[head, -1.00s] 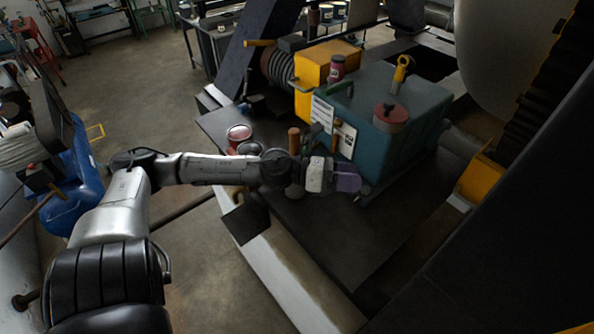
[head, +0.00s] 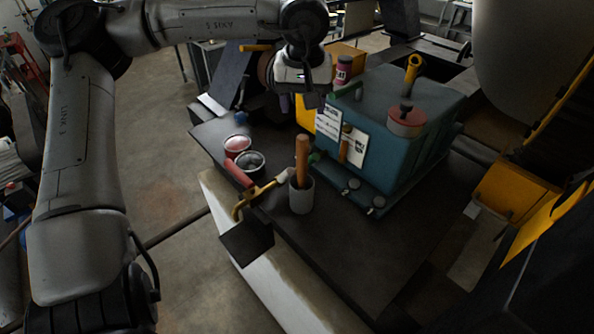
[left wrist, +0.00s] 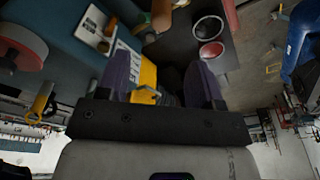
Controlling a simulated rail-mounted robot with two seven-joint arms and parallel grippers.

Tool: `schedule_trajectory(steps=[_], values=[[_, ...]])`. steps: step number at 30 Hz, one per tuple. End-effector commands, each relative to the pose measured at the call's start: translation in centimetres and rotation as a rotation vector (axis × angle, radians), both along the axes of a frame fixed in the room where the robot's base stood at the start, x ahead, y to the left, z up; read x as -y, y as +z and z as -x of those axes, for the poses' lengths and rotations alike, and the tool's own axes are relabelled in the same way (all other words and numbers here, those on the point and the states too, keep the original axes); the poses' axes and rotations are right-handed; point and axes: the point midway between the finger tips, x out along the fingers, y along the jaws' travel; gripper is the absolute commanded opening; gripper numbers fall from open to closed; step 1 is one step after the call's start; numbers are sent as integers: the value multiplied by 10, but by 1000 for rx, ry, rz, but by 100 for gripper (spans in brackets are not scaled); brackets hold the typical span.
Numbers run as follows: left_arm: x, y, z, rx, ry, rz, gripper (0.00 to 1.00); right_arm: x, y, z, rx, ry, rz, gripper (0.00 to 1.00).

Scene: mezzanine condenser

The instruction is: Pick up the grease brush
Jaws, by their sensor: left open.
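A brush-like tool with an orange-brown wooden handle (head: 302,152) stands upright in a grey cup (head: 301,198) on the dark bench; its lower end is hidden in the cup, so I cannot be sure it is the grease brush. Another short wooden handle (head: 344,149) stands against the front of the teal box. My left gripper (head: 314,98) is above and behind the cup, near the yellow block, apart from the handles. In the left wrist view its two purple fingers (left wrist: 160,88) are spread with nothing held between them. My right gripper is not in view.
Two open cans, one red (head: 237,146) and one dark (head: 250,163), stand left of the cup. A red-handled tool (head: 238,172) lies close by. The bench's right front is clear.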

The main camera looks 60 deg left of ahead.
Motion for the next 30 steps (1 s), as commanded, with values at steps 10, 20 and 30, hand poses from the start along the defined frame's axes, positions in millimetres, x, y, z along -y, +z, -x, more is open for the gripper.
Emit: schedule_trajectory(steps=[10, 20, 30], values=[[-7, -55, -4, -3, 1, 4, 60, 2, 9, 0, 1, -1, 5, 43], [-9, -73, -4, -3, 1, 4, 60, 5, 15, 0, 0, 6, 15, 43], [-13, -114, -5, -3, 2, 5, 60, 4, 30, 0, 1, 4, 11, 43]])
